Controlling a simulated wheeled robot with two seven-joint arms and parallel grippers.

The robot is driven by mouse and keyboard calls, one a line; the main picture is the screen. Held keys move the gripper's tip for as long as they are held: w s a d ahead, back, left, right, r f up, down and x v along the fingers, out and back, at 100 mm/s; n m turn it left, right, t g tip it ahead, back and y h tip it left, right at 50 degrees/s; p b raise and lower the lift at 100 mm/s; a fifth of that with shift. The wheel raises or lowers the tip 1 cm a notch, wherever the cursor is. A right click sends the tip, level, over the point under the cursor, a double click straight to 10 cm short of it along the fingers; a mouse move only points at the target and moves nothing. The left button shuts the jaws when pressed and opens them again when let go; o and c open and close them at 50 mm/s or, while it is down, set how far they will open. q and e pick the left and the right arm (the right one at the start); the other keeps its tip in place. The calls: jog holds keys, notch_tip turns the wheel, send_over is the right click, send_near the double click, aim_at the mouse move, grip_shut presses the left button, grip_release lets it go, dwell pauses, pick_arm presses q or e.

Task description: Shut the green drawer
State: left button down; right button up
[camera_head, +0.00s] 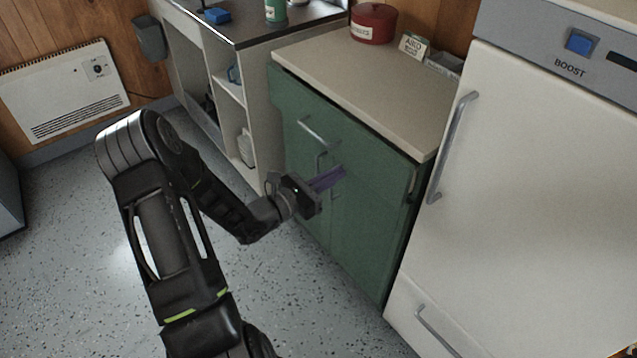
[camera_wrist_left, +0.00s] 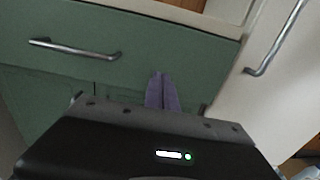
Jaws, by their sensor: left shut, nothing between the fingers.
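The green drawer (camera_head: 352,142) is the top front of the green cabinet, with a silver bar handle (camera_head: 318,132). Its front looks flush or nearly flush under the worktop; I cannot tell whether a small gap is left. In the left wrist view the drawer front (camera_wrist_left: 185,48) fills the upper part, with its handle (camera_wrist_left: 73,48) at left. My left gripper (camera_head: 341,172) is shut and empty, its purple fingers pointing at the drawer front, right of and below the handle. The fingertips (camera_wrist_left: 161,76) overlap the front; contact cannot be told. My right gripper is not in view.
Cabinet doors (camera_head: 350,235) are below the drawer. A beige worktop (camera_head: 360,88) bears a red pot (camera_head: 373,24) and a small sign (camera_head: 414,46). A white fridge-like unit (camera_head: 530,180) stands close at right, its handle (camera_head: 452,145) protruding. Speckled floor (camera_head: 60,270) is clear at left.

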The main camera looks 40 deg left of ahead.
aim_at(362, 161)
pick_arm(q)
jog(key=x, duration=0.6)
jog(key=shift+w, duration=0.1)
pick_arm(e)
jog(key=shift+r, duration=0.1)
pick_arm(q)
jog(key=b+x, duration=0.1)
jog(key=x, duration=0.3)
jog(key=shift+f, duration=0.1)
jog(key=shift+w+r, duration=0.15)
jog(key=shift+r, duration=0.15)
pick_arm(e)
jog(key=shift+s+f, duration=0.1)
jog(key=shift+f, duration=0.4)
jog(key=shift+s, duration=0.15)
